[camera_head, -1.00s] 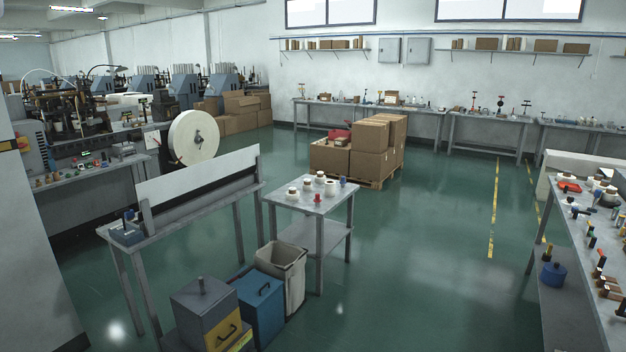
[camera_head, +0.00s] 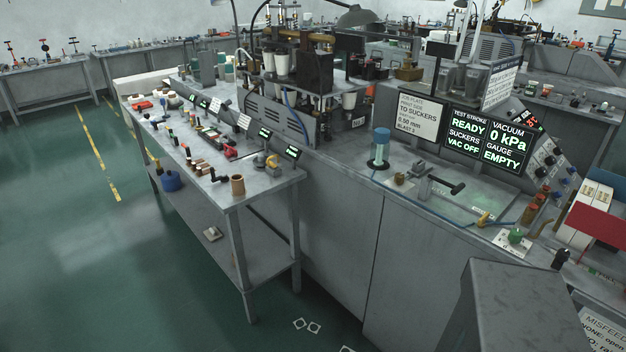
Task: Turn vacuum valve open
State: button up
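A small yellow handle (camera_head: 483,218) sits on a blue hose (camera_head: 440,212) along the front edge of the machine top, at the right. It looks like a valve lever, but it is too small to tell its setting or whether it is the vacuum valve. A display panel (camera_head: 487,135) behind it reads "VACUUM 0 kPa", "SUCKERS VAC OFF", "GAUGE EMPTY" and "TEST STROKE READY". My gripper is not in view.
A grey fixture with a black handle (camera_head: 445,186) and a blue-topped cylinder (camera_head: 380,147) stand on the machine top. A bench of small parts (camera_head: 285,176) adjoins at left. A grey box (camera_head: 505,310) fills the lower right foreground. Green floor (camera_head: 90,270) is open at left.

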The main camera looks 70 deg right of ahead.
aim_at(481, 223)
jog(key=z, duration=4.95)
jog(key=i, duration=0.15)
jog(key=u, duration=2.8)
jog(key=k, duration=0.2)
jog(key=z, duration=1.55)
jog(key=i, duration=0.6)
